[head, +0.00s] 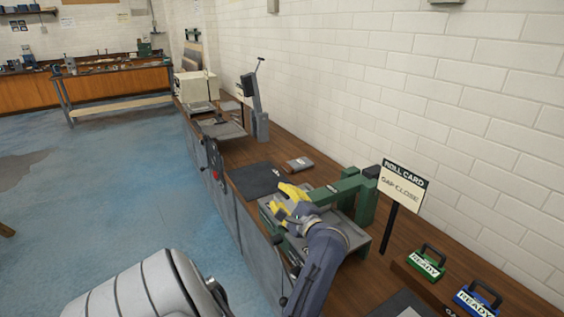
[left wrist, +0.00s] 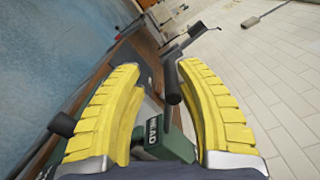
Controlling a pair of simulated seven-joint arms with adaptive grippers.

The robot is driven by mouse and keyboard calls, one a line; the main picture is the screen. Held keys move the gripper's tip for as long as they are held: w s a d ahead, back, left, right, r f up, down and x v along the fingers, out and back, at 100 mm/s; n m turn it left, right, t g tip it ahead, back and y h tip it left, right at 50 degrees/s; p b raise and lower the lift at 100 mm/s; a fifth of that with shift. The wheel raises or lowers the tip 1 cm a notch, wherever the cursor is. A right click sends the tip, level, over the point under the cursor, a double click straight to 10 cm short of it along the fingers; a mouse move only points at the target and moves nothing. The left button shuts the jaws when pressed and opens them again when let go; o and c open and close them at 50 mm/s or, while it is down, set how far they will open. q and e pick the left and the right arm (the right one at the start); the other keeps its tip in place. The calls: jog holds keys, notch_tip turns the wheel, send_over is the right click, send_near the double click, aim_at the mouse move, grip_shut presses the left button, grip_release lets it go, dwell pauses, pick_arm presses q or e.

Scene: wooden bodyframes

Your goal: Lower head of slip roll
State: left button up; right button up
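The slip roll (head: 350,190) is a green machine on a grey base plate on the wooden bench. Its green head (left wrist: 168,145), lettered HEAD, shows low between my fingers in the left wrist view, with a dark round-ended handle (left wrist: 172,82) rising from it. My left gripper (head: 284,201) has yellow fingers and is at the near left end of the slip roll in the head view. Its fingers stand apart in the left wrist view (left wrist: 160,68), on either side of the handle, with no clear contact. My forearm hides part of the machine. My right gripper is not in view.
A sign reading ROLL CARD, GAP CLOSE (head: 402,185) stands right of the slip roll. A green READY block (head: 425,264) and a blue READY block (head: 478,299) sit at the lower right. A dark mat (head: 257,180) and an upright grey tool (head: 256,107) are farther along the bench.

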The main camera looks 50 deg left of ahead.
pick_arm(q)
jog(key=d, duration=0.7)
jog(key=shift+s+d, duration=0.2)
jog(key=shift+s, duration=0.2)
